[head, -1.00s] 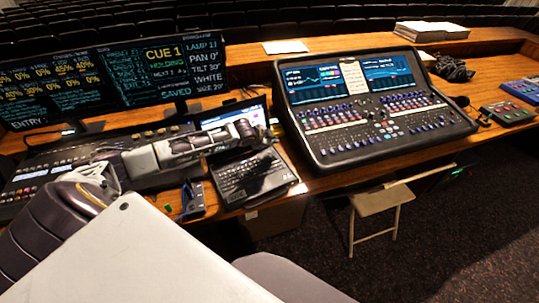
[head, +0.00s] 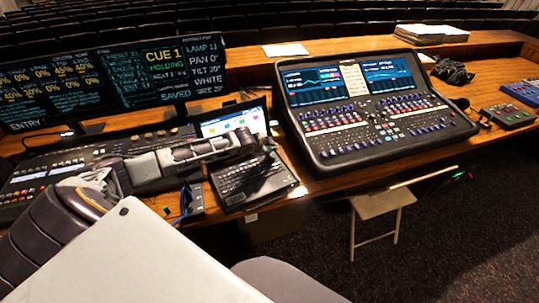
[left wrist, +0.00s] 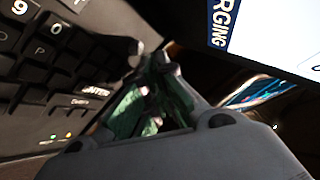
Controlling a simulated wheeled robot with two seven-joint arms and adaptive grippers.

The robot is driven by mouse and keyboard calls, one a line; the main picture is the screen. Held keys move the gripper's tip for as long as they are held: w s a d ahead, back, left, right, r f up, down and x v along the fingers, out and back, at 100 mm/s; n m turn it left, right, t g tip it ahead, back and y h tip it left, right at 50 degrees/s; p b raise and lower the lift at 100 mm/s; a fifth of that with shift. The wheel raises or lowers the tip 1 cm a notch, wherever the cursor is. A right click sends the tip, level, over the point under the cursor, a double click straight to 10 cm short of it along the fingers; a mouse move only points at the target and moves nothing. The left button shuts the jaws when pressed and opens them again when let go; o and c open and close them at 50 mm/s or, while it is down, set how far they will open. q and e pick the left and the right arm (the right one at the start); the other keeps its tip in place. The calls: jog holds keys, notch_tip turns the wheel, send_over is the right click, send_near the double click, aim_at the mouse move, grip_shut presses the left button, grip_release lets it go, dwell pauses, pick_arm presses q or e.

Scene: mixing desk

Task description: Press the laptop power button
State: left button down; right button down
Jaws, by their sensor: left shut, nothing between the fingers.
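The laptop stands open on the wooden desk, with its lit screen (head: 232,121) behind its black keyboard (head: 250,182). My left gripper (head: 268,143) is shut and empty, over the far right part of the laptop near the screen's lower right corner. In the left wrist view, the gripper's fingers (left wrist: 152,75) are close to the keyboard (left wrist: 60,60), by the Enter key, with part of the bright screen (left wrist: 265,45) at upper right. I cannot make out the power button or whether the fingertips touch the laptop. My right gripper is not in view.
A large mixing console (head: 370,105) stands just right of the laptop. A lighting desk (head: 100,155) and two dark monitors (head: 90,80) are at left. A small black box (head: 193,200) sits left of the keyboard.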

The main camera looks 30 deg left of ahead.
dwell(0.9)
pick_arm(q)
jog(key=shift+f, duration=0.4)
jog(key=shift+f, duration=0.1)
dwell(0.5)
jog(key=shift+f, duration=0.25)
dwell(0.7)
jog(key=shift+r+p, duration=0.1)
jog(key=shift+p, duration=0.2)
jog(key=shift+r+p, duration=0.7)
jog(key=shift+p, duration=0.15)
